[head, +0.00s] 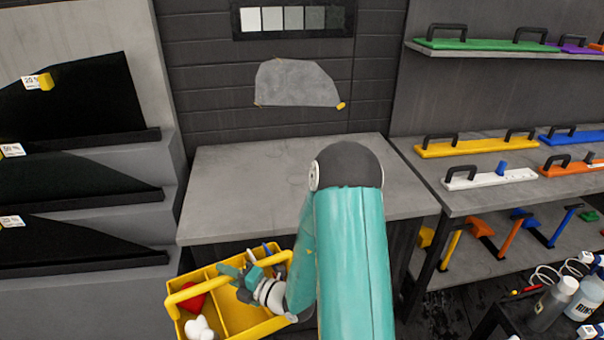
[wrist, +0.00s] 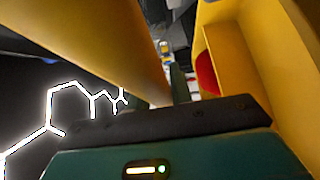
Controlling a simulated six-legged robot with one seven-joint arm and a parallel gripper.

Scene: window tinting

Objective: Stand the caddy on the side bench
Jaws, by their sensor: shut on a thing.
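The yellow caddy (head: 262,329) hangs at the bottom of the head view, in front of and lower than the side bench top. It holds a red item (head: 193,297), a white item (head: 199,328) and some tools at its back. My gripper (head: 252,277) is shut on the caddy's yellow handle. In the wrist view the handle (wrist: 100,42) runs beside my gripper, and the caddy wall (wrist: 238,50) fills the right. The side bench (head: 245,190) has a bare grey top. My arm hides part of its right side and front edge. The caddy's underside is hidden.
Stepped racks with dark film sheets (head: 70,110) stand left of the bench. Shelves with coloured handled tools (head: 478,147) stand at right, close to the bench. A dark cart with bottles (head: 557,300) is at lower right. A grey pattern (head: 297,83) hangs on the wall.

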